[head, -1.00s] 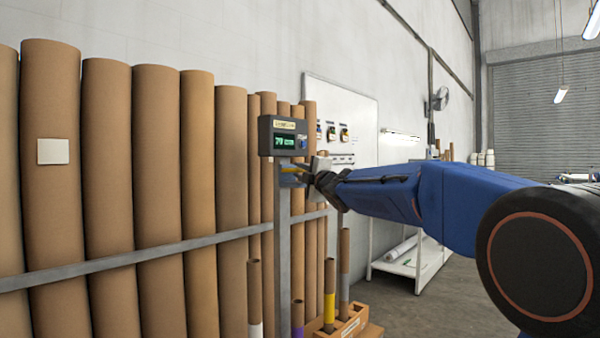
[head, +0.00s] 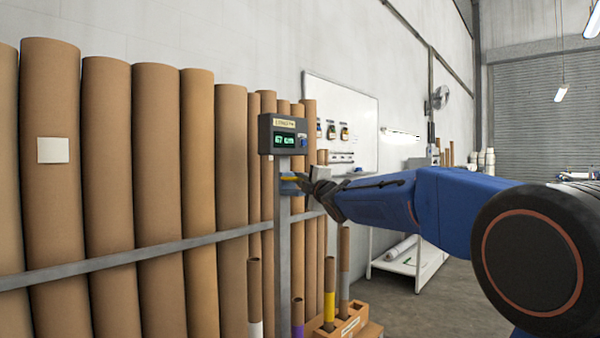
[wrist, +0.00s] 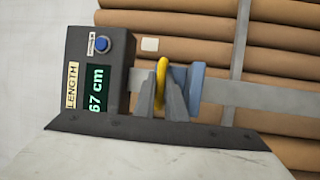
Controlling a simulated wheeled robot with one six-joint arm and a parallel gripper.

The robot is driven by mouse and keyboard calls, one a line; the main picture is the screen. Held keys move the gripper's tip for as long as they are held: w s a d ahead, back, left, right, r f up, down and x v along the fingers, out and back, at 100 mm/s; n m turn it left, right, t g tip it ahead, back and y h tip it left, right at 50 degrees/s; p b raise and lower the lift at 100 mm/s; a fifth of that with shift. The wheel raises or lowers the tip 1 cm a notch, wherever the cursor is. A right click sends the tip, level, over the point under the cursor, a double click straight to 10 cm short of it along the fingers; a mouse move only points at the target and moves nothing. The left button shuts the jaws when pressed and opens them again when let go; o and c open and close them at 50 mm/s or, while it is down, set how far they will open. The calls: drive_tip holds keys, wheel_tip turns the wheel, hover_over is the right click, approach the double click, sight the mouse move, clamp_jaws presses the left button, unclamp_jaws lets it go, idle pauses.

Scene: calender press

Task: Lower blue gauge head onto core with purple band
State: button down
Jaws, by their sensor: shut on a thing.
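The blue gauge head (wrist: 196,82) rides on a grey upright post and shows in the head view (head: 289,188) below the display box (head: 283,134). My gripper (wrist: 166,95) is shut on the yellow handle (wrist: 162,80) of the gauge head. The display reads 67 cm in both views.
Cores with white (head: 255,300), yellow (head: 330,290) and grey (head: 345,265) bands stand nearby, some in a wooden holder (head: 350,322). Tall brown tubes (head: 155,180) line the wall behind a grey rail (head: 150,262). A white table (head: 410,265) stands to the right.

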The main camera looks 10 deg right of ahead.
wheel_tip(320, 180, down, 37)
drive_tip(key=shift+f, duration=0.35)
drive_tip(key=c, duration=2.1)
unclamp_jaws()
drive_tip(key=shift+s, duration=0.15)
drive_tip(key=v, duration=1.7)
drive_tip(key=shift+d, duration=0.1)
